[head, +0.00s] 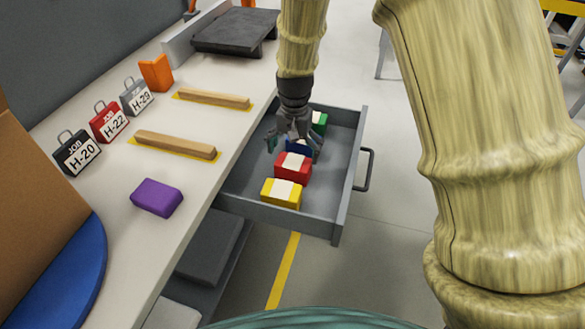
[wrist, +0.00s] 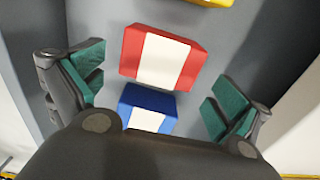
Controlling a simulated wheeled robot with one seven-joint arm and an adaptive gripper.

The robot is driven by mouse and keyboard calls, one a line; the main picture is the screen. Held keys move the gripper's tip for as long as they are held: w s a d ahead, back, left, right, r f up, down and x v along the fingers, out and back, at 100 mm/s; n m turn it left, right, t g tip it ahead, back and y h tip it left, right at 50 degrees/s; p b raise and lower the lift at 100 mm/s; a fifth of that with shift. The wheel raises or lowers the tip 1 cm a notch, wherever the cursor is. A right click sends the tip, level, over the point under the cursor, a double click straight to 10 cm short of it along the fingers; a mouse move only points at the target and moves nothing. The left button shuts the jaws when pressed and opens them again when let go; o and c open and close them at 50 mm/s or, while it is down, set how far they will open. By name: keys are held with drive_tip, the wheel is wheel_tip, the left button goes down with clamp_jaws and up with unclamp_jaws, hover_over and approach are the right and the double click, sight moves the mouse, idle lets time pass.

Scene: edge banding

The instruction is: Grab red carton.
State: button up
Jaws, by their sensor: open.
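The red carton (head: 293,166) with a white band lies in an open grey drawer (head: 345,185), between a yellow carton (head: 281,194) and a blue carton (head: 299,148). In the wrist view the red carton (wrist: 160,58) is ahead of my gripper, at the upper middle. My gripper (head: 295,140) is inside the drawer area, above the blue carton, with its fingers apart and nothing between them. In the wrist view the green-padded fingers of my gripper (wrist: 157,95) stand to the left and right. The blue carton (wrist: 146,108) is partly hidden by the gripper body.
A green carton (head: 320,122) lies at the drawer's far end. Floor right of the drawer handle (head: 368,170) is clear.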

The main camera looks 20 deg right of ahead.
sight(294, 161)
drive_tip(key=shift+s+f, duration=0.1)
drive_tip(key=shift+s, duration=0.25)
drive_tip(key=shift+a+f, duration=0.15)
drive_tip(key=shift+f, duration=2)
drive_tip(key=shift+w, duration=0.1)
drive_tip(key=c, duration=0.9)
